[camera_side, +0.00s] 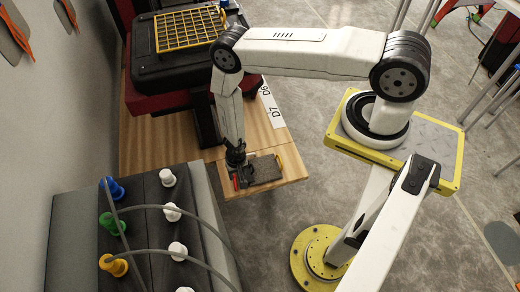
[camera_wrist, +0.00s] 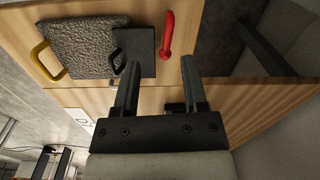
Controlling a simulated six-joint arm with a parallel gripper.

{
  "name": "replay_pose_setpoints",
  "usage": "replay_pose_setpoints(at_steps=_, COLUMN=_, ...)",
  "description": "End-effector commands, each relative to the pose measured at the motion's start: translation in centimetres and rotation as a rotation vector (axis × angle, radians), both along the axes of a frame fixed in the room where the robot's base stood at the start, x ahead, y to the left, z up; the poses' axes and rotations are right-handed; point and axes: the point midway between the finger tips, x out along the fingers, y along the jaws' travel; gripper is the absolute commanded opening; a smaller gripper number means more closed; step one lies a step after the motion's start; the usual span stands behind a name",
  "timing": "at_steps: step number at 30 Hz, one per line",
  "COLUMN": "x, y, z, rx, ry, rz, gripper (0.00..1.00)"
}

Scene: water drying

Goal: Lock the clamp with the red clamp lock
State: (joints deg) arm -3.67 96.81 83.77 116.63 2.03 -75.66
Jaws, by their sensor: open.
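The red clamp lock (camera_wrist: 167,36) is a slim red lever with a rounded end. It lies on the wooden surface beside a flat dark grey plate (camera_wrist: 143,42), which looks like part of the clamp. In the side view the red lock (camera_side: 236,183) shows as a small red strip at the left of the dark pieces. My gripper (camera_wrist: 160,63) is open and empty. Its fingers are apart, with the lock's rounded end in the picture between and beyond the tips. In the side view my gripper (camera_side: 236,163) points down just above the lock; contact cannot be told.
A rough grey block (camera_wrist: 82,48) with a yellow handle (camera_wrist: 45,60) lies left of the plate. A black case with a yellow grid (camera_side: 190,30) stands behind. A grey box with coloured and white knobs (camera_side: 150,220) is at the front left. Bare wood (camera_side: 160,135) lies around.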

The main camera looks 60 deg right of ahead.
Motion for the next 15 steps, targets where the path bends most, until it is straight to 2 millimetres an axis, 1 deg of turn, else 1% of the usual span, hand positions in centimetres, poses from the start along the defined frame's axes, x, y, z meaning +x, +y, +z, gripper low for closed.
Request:
replay_pose_setpoints(at_steps=6, x=-0.6, y=0.7, z=-0.3, rx=-0.080, ry=0.024, rz=0.008, gripper=0.56)
replay_pose_setpoints(at_steps=15, x=-1.0, y=1.5, z=-0.4, rx=-0.195, ry=0.016, rz=0.016, gripper=0.56)
